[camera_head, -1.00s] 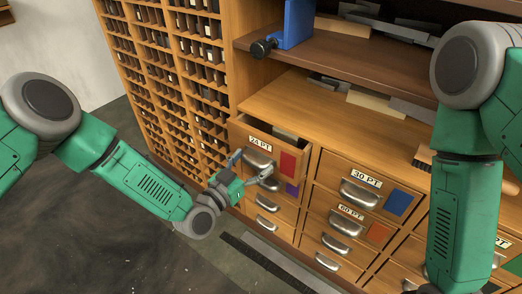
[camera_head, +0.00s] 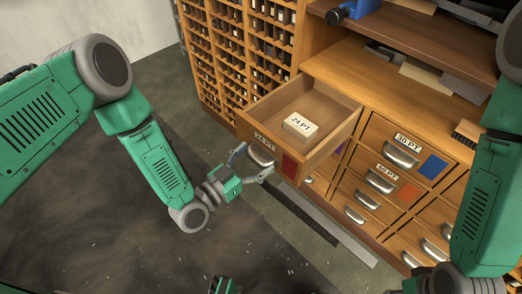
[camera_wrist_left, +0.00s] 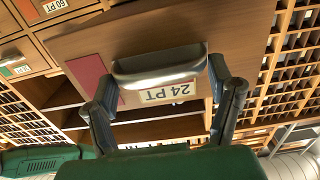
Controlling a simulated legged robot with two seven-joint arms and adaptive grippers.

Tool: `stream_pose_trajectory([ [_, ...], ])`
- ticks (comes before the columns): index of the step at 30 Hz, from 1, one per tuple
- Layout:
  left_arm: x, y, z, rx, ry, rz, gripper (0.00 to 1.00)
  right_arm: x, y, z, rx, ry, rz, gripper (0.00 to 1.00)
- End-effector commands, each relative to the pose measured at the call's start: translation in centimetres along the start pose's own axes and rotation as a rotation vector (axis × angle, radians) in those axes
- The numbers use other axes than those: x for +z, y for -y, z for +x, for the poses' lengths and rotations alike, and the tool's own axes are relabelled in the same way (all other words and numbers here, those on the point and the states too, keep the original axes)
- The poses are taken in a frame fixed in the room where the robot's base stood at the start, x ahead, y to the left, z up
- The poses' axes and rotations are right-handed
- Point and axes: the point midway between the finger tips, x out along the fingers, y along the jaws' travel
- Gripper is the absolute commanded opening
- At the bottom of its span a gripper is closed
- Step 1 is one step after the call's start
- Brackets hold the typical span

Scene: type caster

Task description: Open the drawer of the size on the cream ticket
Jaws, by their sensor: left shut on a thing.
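The drawer labelled 24 PT (camera_head: 321,153) is pulled well out of the cabinet, with a red patch on its front. Inside it lies a small cream block (camera_head: 299,125) with a label reading 24 PT. My left gripper (camera_head: 256,170) is at the drawer's front, shut on its silver handle (camera_head: 261,155). In the left wrist view, the fingers stand at both ends of the handle (camera_wrist_left: 158,72), above the upside-down 24 PT label (camera_wrist_left: 167,92). A green and dark part at the bottom edge of the head view may be my right gripper (camera_head: 224,286); its fingers are not clear.
Shut drawers labelled 30 PT (camera_head: 408,150) and 60 PT (camera_head: 386,183) are to the right, with more below. A brush (camera_head: 466,131) lies on the counter. The rack of small compartments (camera_head: 237,50) stands at the left.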

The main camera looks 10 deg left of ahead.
Motion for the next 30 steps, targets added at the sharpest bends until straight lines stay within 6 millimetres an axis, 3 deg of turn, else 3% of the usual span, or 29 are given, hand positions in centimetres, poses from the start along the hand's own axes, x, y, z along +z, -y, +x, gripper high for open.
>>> stream_pose_trajectory([
  [15, 0.1, 0.1, -0.6, -0.001, 0.002, 0.003, 0.23, 0.0, 0.0, -0.2, 0.000, 0.000, 0.000, 0.40],
  [16, 0.1, 0.1, -0.6, -0.001, 0.002, 0.003, 0.81, 0.0, 0.0, -0.2, 0.000, 0.000, 0.000, 0.40],
  [25, 0.1, 0.0, -0.7, 0.000, 0.001, 0.002, 0.81, 0.1, 0.0, -0.3, 0.000, -0.002, 0.000, 0.40],
  [30, 0.1, 0.0, -2.6, 0.000, 0.004, 0.001, 0.81, 0.1, 0.0, -0.3, 0.000, -0.003, 0.000, 0.40],
])
